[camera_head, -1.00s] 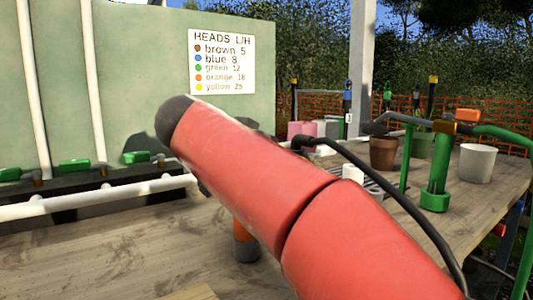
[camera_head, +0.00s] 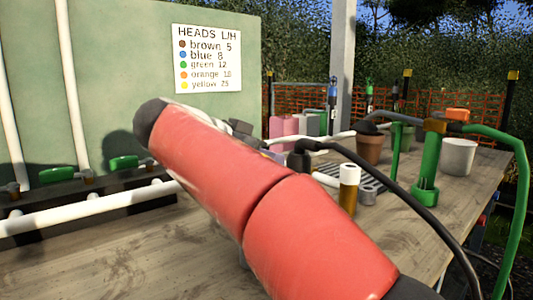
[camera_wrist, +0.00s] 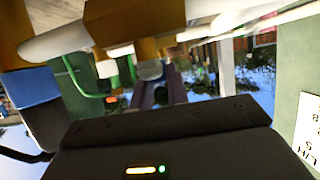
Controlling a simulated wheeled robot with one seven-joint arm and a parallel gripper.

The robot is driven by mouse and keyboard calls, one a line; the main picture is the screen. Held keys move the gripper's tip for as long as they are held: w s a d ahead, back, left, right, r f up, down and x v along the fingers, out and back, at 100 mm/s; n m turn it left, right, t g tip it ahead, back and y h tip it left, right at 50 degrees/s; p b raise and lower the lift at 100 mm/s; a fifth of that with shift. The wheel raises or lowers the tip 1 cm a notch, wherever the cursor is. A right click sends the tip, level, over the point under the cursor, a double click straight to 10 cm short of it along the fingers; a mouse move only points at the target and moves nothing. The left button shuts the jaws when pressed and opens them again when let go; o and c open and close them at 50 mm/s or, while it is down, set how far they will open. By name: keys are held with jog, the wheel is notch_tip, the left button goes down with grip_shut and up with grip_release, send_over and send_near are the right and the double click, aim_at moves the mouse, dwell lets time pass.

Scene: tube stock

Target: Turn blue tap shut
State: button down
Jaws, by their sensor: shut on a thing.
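My gripper shows only in part behind my red arm in the camera_head view, as dark grey pieces (camera_head: 240,128) over the bench. In the wrist view two dull, purplish finger shapes (camera_wrist: 158,92) rise above my dark wrist housing, close together, against a brass fitting (camera_wrist: 135,48) on a white pipe. A blue part (camera_wrist: 30,90), possibly of the blue tap, is large and close at the left of the wrist view. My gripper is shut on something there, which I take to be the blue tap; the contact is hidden. The tap's handle angle cannot be read.
Green-handled taps (camera_head: 123,162) line a dark rail by the green panel at left. A white-capped amber bottle (camera_head: 348,198), a green stand (camera_head: 425,170), a brown pot (camera_head: 369,148) and a white pot (camera_head: 458,157) stand at right. A black hose (camera_head: 400,185) arches across.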

jog(key=c, duration=1.4)
grip_release()
jog(key=shift+o, duration=0.2)
jog(key=shift+a+r, duration=0.1)
jog(key=p+v, duration=0.3)
jog(key=v, duration=0.4)
jog(key=shift+s+a, duration=0.2)
jog(key=shift+s, duration=0.05)
